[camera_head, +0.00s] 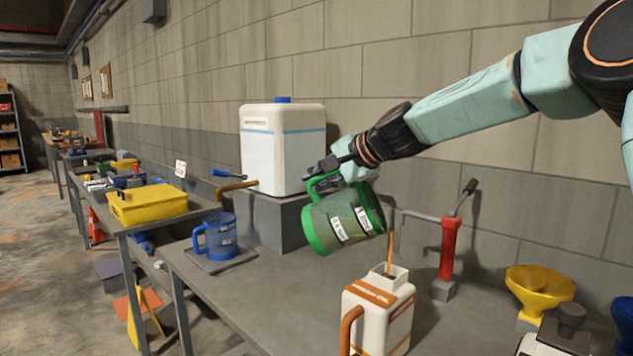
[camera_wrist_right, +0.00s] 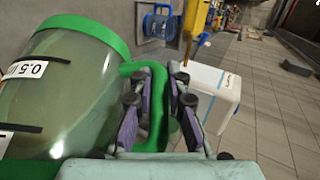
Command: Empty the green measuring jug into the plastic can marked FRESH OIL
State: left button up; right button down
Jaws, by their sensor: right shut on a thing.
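The green measuring jug (camera_head: 340,220) is see-through with a green rim and base. The white plastic can (camera_head: 375,318) with an orange handle and orange bands stands upright on the bench below the rim. A thin amber stream (camera_head: 390,250) runs from by the jug's lip down to the can's open neck. My left gripper is not in view.
A white tank (camera_head: 283,150) with a blue cap stands on a grey block behind the jug. A blue jug (camera_head: 218,237) stands on a tray at left. A red hand pump (camera_head: 447,250) and yellow funnel (camera_head: 538,290) stand right of the can.

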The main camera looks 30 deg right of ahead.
jog(key=shift+s+d+m+t+y+b, duration=0.4)
jog(key=shift+s+d+t+y+b, duration=0.5)
jog(key=shift+b, duration=3.3)
dwell(3.8)
